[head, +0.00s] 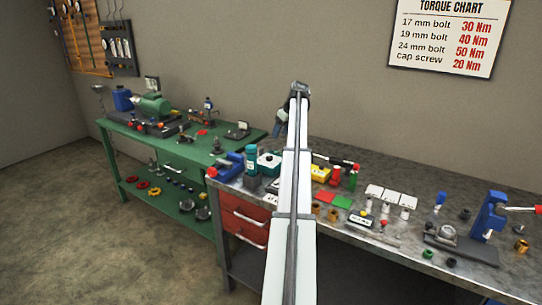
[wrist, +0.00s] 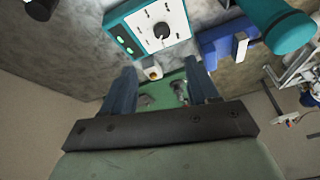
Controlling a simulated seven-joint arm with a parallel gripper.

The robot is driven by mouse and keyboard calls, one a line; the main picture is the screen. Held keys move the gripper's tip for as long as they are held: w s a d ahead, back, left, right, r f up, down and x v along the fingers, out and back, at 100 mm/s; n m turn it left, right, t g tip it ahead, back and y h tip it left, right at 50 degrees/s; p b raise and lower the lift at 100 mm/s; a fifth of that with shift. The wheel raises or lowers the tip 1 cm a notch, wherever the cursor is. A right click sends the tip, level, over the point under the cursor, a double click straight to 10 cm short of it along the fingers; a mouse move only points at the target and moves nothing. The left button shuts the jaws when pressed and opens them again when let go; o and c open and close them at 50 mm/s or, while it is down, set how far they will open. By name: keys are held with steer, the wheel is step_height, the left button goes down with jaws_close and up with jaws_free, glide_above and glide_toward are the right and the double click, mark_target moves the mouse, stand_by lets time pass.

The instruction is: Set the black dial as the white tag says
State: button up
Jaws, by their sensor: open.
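A teal box with a white face (wrist: 150,22) is at the top of the wrist view, with two green lights on its left side. A black dial (wrist: 162,30) sits on that face among small marks too small to read. The box also shows in the head view (head: 268,161) at the left of the grey bench, partly beside my arm. A small whitish piece (wrist: 153,72) is by the box's near edge; I cannot tell if it is the tag. My gripper (wrist: 161,92) is open and empty, its blue fingers apart from the box. In the head view my gripper (head: 279,126) is raised above the bench.
A teal bottle (head: 252,158) and a blue vise (head: 228,166) stand near the box. Several white cards (head: 391,196) and small parts lie right of my arm. A blue press (head: 488,216) stands at the far right. A green bench (head: 180,145) is at the left.

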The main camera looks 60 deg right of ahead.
mark_target(269, 157)
steer(key=w+f+n, duration=0.1)
steer(key=f, duration=0.3)
steer(key=w+f+n, duration=0.1)
steer(key=w+f, duration=0.1)
steer(key=f, duration=0.2)
steer(key=w+f, duration=0.2)
steer(key=f, duration=0.2)
steer(key=shift+w+a+f+n, duration=0.1)
steer(key=shift+a+f+n, duration=0.05)
steer(key=shift+f+n, duration=0.25)
steer(key=shift+c, duration=0.2)
steer(key=c, duration=1)
steer(key=shift+a+m, duration=0.1)
steer(key=shift+m, duration=0.3)
steer(key=m+h, duration=0.1)
steer(key=m, duration=0.1)
steer(key=m+h, duration=0.1)
steer(key=m, duration=0.1)
steer(key=shift+a+m+g, duration=0.2)
steer(key=shift+m+g, duration=0.1)
steer(key=m, duration=0.2)
steer(key=m+g+h, duration=0.1)
steer(key=m, duration=0.2)
steer(key=shift+w+a, duration=0.1)
steer(key=shift+w, duration=0.1)
steer(key=shift+m+g, duration=0.3)
steer(key=shift+m, duration=0.1)
